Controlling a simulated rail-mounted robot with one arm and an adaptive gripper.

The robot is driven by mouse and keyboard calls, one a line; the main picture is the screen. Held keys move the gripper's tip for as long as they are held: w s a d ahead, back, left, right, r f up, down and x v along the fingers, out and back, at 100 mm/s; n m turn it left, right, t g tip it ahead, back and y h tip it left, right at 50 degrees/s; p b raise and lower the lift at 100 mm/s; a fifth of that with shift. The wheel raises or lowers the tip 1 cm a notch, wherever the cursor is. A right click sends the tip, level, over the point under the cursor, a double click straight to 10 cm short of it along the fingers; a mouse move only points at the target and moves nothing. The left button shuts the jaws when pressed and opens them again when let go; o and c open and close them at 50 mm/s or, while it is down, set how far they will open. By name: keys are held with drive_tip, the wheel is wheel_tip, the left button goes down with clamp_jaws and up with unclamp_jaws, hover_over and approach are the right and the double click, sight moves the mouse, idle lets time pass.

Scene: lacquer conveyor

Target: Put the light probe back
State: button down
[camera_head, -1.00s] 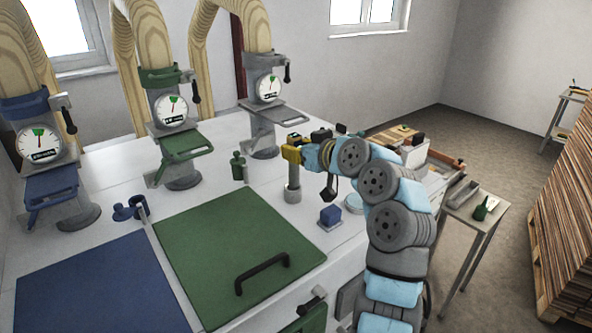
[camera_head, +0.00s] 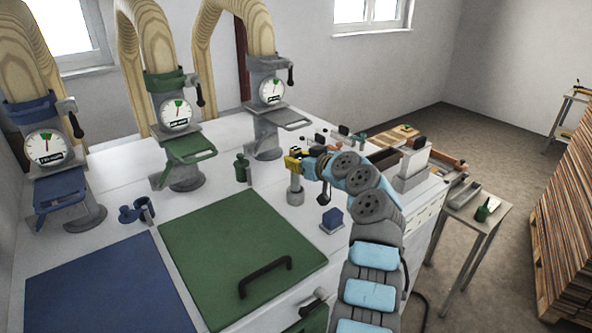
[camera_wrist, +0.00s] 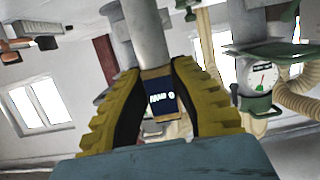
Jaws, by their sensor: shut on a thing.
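The light probe is a grey cylinder (camera_head: 296,181) with a tan head and a dark lit display (camera_wrist: 160,98). My gripper (camera_head: 294,161) is shut on the head, with one yellow finger on each side in the wrist view. The probe is upright, its lower end at a short, wider grey cup (camera_head: 296,197) on the white bench. I cannot tell how deep the probe sits in the cup. The wrist view looks upside down, with the grey shaft running to its top edge.
A blue block (camera_head: 332,217) stands right of the cup and a green bottle-shaped holder (camera_head: 242,168) to its left. A green lid (camera_head: 235,240) with a black handle lies in front. Gauge columns (camera_head: 268,110) stand behind. A tool table (camera_head: 480,212) is at right.

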drive_tip(key=shift+w+f, duration=0.4)
drive_tip(key=shift+f, duration=0.3)
wheel_tip(320, 180, down, 2)
drive_tip(key=shift+f+p, duration=0.25)
drive_tip(key=shift+p, duration=0.1)
drive_tip(key=shift+f, duration=0.1)
drive_tip(key=shift+f+b, duration=0.2)
drive_tip(key=shift+b, duration=0.15)
drive_tip(key=c, duration=1)
unclamp_jaws()
drive_tip(key=shift+r, duration=0.15)
drive_tip(key=shift+r+p, duration=0.15)
drive_tip(key=shift+p, duration=0.3)
drive_tip(key=shift+s+d, duration=0.45)
drive_tip(key=shift+s, duration=0.15)
drive_tip(key=shift+b+v, duration=1.1)
drive_tip(key=shift+v, duration=4.2)
